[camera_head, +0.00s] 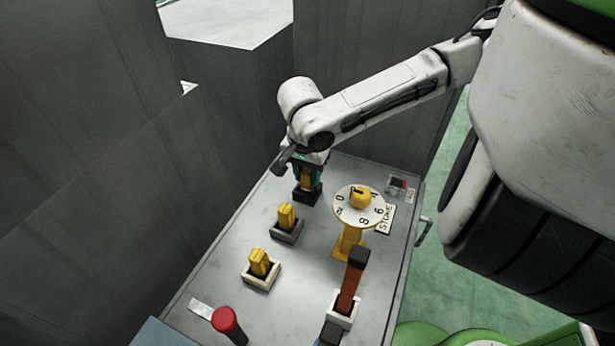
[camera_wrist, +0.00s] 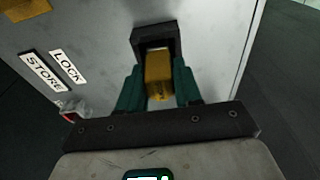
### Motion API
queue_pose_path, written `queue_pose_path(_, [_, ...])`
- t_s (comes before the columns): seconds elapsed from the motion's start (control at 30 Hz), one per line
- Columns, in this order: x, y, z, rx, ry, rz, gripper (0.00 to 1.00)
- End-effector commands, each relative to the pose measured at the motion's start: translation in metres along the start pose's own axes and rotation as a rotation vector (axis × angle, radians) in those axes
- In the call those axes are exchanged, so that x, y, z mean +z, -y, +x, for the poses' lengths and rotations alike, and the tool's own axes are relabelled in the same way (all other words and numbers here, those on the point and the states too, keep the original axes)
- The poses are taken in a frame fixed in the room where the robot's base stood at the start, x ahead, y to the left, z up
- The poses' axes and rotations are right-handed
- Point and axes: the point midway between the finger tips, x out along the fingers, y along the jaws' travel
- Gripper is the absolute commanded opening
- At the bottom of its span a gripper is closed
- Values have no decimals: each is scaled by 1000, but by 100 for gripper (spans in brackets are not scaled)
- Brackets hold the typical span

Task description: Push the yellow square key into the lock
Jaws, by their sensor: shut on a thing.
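A yellow square key (camera_wrist: 159,75) sits between my gripper's teal fingers in the wrist view, with its far end at the opening of a black square socket (camera_wrist: 171,36). I cannot tell how deep it goes in. In the head view my gripper (camera_head: 307,176) is at the far end of the grey panel, right above that black socket (camera_head: 306,194). My gripper is shut on the key. Its fingers partly hide the key in the head view.
Two more yellow keys stand in a grey socket (camera_head: 286,236) and a white socket (camera_head: 262,275). A numbered dial (camera_head: 345,207), a red-brown lever (camera_head: 350,287) and a red knob (camera_head: 225,320) rise from the panel (camera_head: 225,262). A grey wall (camera_head: 200,120) stands on the left.

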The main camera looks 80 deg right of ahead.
Motion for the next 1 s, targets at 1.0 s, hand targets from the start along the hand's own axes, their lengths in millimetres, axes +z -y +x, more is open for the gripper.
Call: queue_pose_path(1.0, [-21,0,-171,-1,-1,0,0])
